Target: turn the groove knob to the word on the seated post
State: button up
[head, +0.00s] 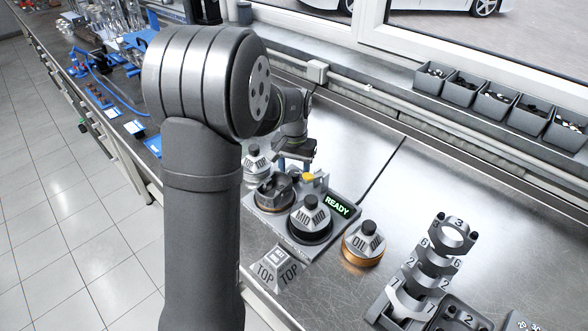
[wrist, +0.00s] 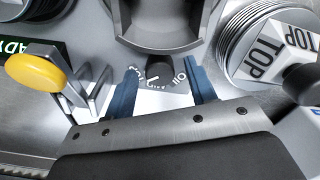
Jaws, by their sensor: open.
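The groove knob (wrist: 160,70) is a small dark knob on the fixture in the wrist view. Curved white words lie around it; OIL reads on the right, the others are partly covered. I cannot tell which word it points to. My gripper (wrist: 162,82) has its two blue fingers apart, one on each side of the knob; contact is not clear. In the head view my gripper (head: 294,166) is over the back of the fixture (head: 262,222), and the knob is hidden. A post marked MID (head: 310,222) sits in the fixture beside the green READY display (head: 338,205).
A grey piston-like part (head: 274,190) stands on the fixture; a yellow button (wrist: 36,70) is left of my fingers. Posts marked TOP (head: 257,163) and OIL (head: 363,245) flank the fixture. A numbered rack (head: 410,300) stands at right. Bench beyond OIL is clear.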

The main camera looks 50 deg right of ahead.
jog(key=c, duration=1)
jog(key=shift+n, duration=0.4)
jog(key=n, duration=0.4)
jog(key=shift+n, duration=0.3)
jog(key=n, duration=0.5)
jog(key=shift+n, duration=0.3)
jog(key=o, duration=1)
